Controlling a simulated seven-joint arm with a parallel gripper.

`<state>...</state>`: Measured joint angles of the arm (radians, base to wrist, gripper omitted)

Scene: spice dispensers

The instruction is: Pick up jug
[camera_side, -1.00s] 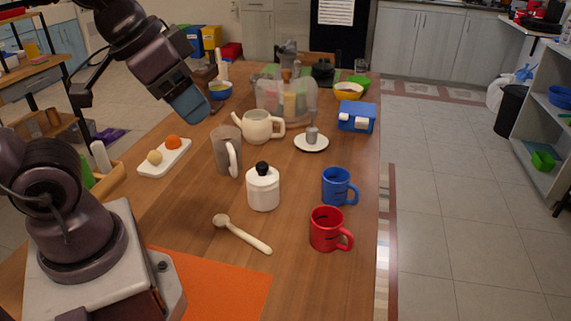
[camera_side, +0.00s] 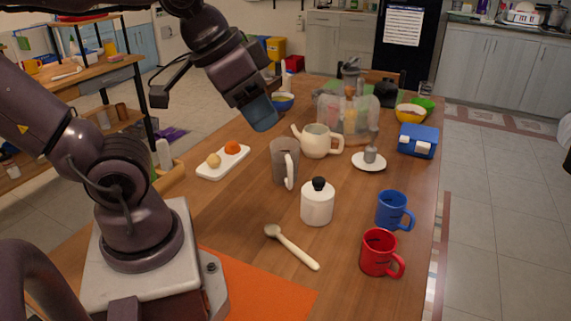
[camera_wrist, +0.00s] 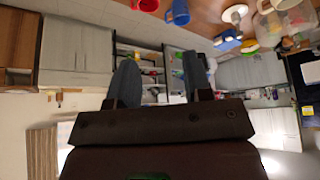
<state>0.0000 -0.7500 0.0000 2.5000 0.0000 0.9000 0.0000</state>
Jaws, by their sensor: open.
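The jug (camera_side: 283,163) is a grey-brown pitcher with a pale handle on its right side. It stands upright on the wooden table, left of the white lidded jar (camera_side: 317,203) and in front of the cream teapot (camera_side: 317,141). My gripper (camera_side: 262,118) is in the air up and to the left of the jug, apart from it, with its blue-grey fingers pointing down to the right. In the wrist view the two fingers of my gripper (camera_wrist: 161,80) are spread with nothing between them. The jug is not clearly visible in the wrist view.
A white tray (camera_side: 211,174) with an egg and an orange lies left of the jug. A wooden spoon (camera_side: 291,246), a blue mug (camera_side: 394,210) and a red mug (camera_side: 380,252) are nearer the front. A white saucer (camera_side: 369,166) and a blue box (camera_side: 418,140) are at right.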

